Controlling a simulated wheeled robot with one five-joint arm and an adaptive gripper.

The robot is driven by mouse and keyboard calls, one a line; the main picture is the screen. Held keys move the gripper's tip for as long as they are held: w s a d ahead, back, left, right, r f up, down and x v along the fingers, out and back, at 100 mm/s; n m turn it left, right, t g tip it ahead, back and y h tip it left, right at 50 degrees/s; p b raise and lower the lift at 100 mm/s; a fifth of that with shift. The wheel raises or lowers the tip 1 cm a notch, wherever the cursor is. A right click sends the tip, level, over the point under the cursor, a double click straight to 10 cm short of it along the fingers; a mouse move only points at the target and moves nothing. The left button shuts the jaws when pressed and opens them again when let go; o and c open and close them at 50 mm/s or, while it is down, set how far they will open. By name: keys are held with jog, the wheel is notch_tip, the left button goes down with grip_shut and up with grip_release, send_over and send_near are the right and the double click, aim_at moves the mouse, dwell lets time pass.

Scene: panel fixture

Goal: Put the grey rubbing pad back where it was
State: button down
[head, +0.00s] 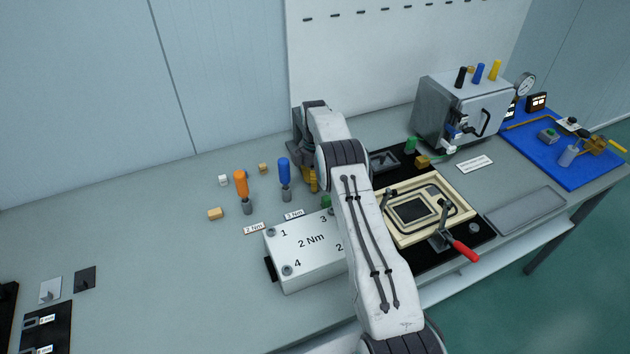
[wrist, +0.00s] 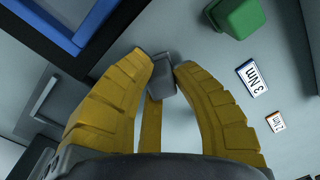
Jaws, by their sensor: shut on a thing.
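My gripper (wrist: 163,70), with yellow fingers, is shut on a small grey block, the grey rubbing pad (wrist: 160,74). The pad sits between the two fingertips, and the fingers cover part of it. I cannot tell from the wrist view how high it is above the bench. In the head view my gripper (head: 312,181) is mostly hidden behind my arm, left of the black mat, and the pad is not visible there.
The blue-handled driver (head: 285,172) stands just left of my gripper. A green block (wrist: 238,17) and the 3 Nm label (wrist: 251,77) lie close by. The 2 Nm box (head: 305,256) is in front; the wooden frame fixture (head: 440,232) is right. Bench at left is mostly free.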

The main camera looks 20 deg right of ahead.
jog(key=shift+f, duration=0.2)
jog(key=c, duration=1.1)
grip_release()
jog(key=shift+r, duration=0.1)
